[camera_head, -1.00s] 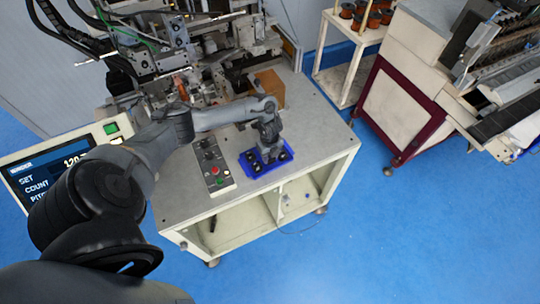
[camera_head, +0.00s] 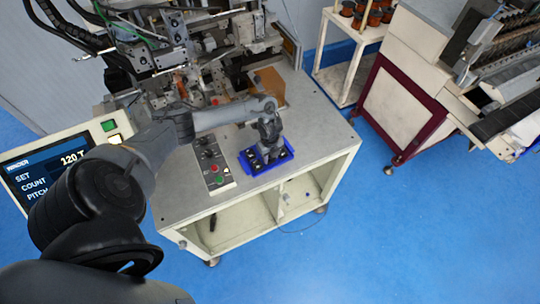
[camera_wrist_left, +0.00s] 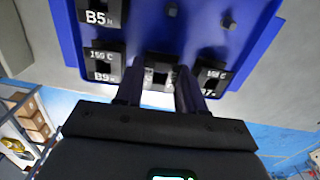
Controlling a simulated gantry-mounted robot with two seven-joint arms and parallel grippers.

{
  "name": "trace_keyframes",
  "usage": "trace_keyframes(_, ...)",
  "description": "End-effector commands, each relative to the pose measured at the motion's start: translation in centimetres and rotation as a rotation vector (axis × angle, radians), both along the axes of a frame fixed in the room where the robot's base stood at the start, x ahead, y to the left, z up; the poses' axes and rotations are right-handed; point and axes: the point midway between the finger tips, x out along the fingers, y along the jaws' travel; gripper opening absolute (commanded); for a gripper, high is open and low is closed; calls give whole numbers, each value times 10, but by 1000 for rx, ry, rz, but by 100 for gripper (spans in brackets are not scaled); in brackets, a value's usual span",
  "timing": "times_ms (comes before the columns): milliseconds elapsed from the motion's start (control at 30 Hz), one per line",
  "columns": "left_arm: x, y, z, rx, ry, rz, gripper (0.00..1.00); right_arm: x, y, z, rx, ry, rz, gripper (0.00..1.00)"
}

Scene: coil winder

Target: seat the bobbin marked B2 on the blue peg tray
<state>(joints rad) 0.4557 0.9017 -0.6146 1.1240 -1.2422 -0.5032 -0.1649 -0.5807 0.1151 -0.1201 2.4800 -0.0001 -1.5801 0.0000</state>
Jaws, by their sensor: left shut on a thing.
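The blue peg tray (camera_head: 248,166) lies on the bench top near its front edge. My left gripper (camera_head: 268,156) points down over the tray. In the left wrist view its two fingers (camera_wrist_left: 158,82) are shut on a dark bobbin (camera_wrist_left: 160,60), whose label is covered too much to read. This bobbin is at the tray's near row, between a bobbin marked B9 (camera_wrist_left: 103,62) and one whose mark seems to end in 7 (camera_wrist_left: 210,76). A bobbin marked B5 (camera_wrist_left: 101,14) is behind B9. Whether the held bobbin is fully down is hidden. My right gripper is not in view.
Two bare pegs (camera_wrist_left: 229,23) show on the tray. A button panel (camera_head: 213,165) is left of the tray, and a cardboard box (camera_head: 269,87) is behind it. The winding machine (camera_head: 180,45) fills the back left. Bare bench top (camera_head: 318,130) is to the right.

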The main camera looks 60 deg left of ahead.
Motion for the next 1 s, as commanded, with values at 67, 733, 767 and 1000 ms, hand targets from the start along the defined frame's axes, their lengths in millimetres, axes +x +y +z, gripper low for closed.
trace_keyframes(67, 0, 0, -4, 0, 0, 0, 6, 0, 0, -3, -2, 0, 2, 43)
trace_keyframes(733, 0, 0, -1, 0, 0, 0, 69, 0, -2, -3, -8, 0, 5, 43)
trace_keyframes(767, 0, 1, 1, 0, 0, 0, 69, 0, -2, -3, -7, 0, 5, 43)
trace_keyframes(1000, 1, 1, 33, 1, -3, -1, 69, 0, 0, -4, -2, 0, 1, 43)
